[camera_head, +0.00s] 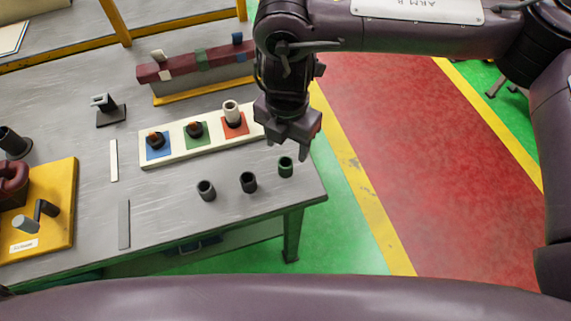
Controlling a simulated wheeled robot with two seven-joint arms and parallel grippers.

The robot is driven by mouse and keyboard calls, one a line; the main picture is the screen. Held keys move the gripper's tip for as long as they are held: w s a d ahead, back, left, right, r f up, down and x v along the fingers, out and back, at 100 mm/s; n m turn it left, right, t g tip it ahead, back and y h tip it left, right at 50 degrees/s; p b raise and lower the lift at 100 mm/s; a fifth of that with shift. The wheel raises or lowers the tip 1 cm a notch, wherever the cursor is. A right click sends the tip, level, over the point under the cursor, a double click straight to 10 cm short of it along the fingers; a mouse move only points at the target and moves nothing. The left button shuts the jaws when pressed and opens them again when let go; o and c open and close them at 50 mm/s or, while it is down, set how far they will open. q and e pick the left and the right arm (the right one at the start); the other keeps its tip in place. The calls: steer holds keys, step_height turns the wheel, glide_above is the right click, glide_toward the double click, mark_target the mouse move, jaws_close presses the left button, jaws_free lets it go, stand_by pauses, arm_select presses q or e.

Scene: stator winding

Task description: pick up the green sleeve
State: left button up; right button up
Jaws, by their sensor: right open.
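The green sleeve (285,167) is a small dark green hollow cylinder standing upright near the right end of the grey table (160,209). It is the rightmost of a row of three sleeves. My right gripper (288,151) hangs above and close to the green sleeve, fingers pointing down, open and empty. From this angle I cannot tell the exact height gap between the fingertips and the sleeve. My left gripper is out of the picture.
A black sleeve (248,182) and a grey sleeve (206,190) stand left of the green one. Behind them is a white board (217,136) with blue, green and red squares bearing posts. A yellow plate (66,190) lies at left. The table's right edge is close.

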mark_target(286, 163)
step_height(286, 163, down, 8)
steer(key=shift+a+r+p, duration=0.1)
steer(key=shift+r+p, duration=0.1)
steer(key=shift+p, duration=0.1)
steer(key=shift+c, duration=0.4)
steer(key=c, duration=1)
